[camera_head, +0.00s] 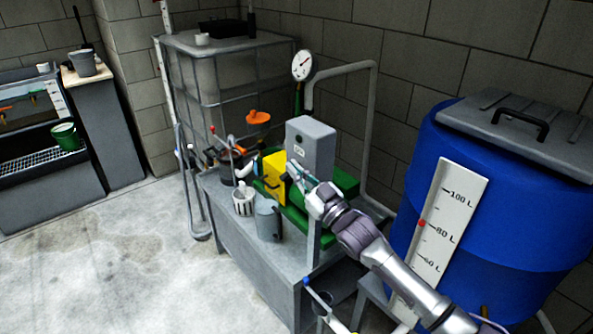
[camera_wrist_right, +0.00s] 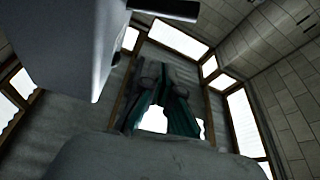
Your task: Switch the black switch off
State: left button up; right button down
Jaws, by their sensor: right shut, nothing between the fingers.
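A grey box (camera_head: 311,147) stands on the green machine on the workbench. In the right wrist view the box (camera_wrist_right: 75,45) fills the upper left, and a black bar (camera_wrist_right: 165,8) sticks out at its top; it looks like the black switch, but I cannot tell its position. In the head view I cannot make out the switch clearly. My right gripper (camera_head: 293,170) is at the lower front of the box, close to it; I cannot tell whether they touch. It is shut and empty, and its fingers show in the wrist view (camera_wrist_right: 165,75). My left gripper is out of view.
A yellow panel (camera_head: 274,172) stands just left of the gripper. A metal bucket (camera_head: 268,220) and a white basket (camera_head: 243,205) sit on the bench's front. A blue barrel (camera_head: 480,200) stands at right. The floor at left is clear.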

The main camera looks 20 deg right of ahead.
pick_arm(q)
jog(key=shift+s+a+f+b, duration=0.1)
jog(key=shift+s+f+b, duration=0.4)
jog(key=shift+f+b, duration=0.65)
pick_arm(e)
jog(key=v, duration=1)
jog(key=shift+d+r, duration=0.25)
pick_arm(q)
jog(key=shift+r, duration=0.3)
pick_arm(e)
jog(key=shift+s, duration=0.2)
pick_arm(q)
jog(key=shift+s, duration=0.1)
pick_arm(e)
jog(key=shift+f, duration=0.1)
